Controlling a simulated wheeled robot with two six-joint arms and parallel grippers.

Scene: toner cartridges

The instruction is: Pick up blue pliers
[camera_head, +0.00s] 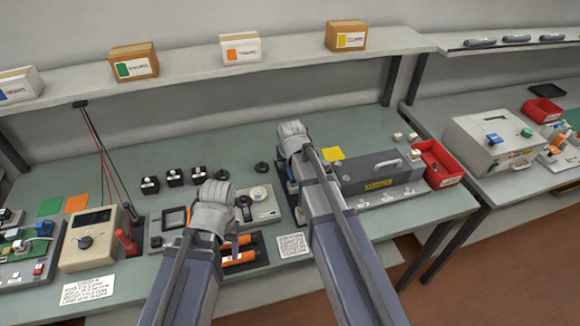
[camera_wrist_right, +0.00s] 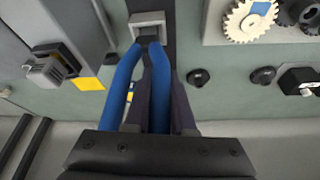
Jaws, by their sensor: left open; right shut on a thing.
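The blue pliers show in the right wrist view as two curved blue handles (camera_wrist_right: 122,82) meeting at a grey head near the top. My right gripper (camera_wrist_right: 158,95) has its dark fingers shut on one of the handles. In the head view my right arm covers most of the pliers and the right gripper's fingers, beside the grey case. My left gripper (camera_head: 230,243) is open above the orange-handled tools (camera_head: 240,258), with its fingers partly hidden by its own wrist.
A grey case (camera_head: 375,172) and a red bin (camera_head: 437,165) stand right of my right arm. A meter box (camera_head: 90,240) and a red-handled tool (camera_head: 126,242) are at left. Several black knobs and blocks (camera_head: 175,177) sit behind my left gripper.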

